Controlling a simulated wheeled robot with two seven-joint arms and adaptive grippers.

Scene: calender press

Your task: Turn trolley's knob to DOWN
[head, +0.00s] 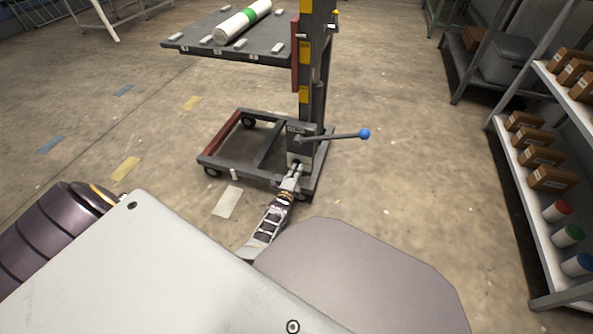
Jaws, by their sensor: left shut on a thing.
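The trolley (267,150) stands ahead of me in the head view, with a dark wheeled base frame, a yellow-marked mast and a raised platform. A grey control box (301,143) sits low on the mast. My left gripper (293,171) reaches up to the lower front of this box and is shut on the trolley's knob there. The fingers hide most of the knob, and I cannot read its setting. My right gripper is not in view.
A lever with a blue ball end (364,134) sticks out right from the box, just above my gripper. The platform (240,40) carries a white roll with a green band (243,21). Shelves (525,190) with brown boxes line the right.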

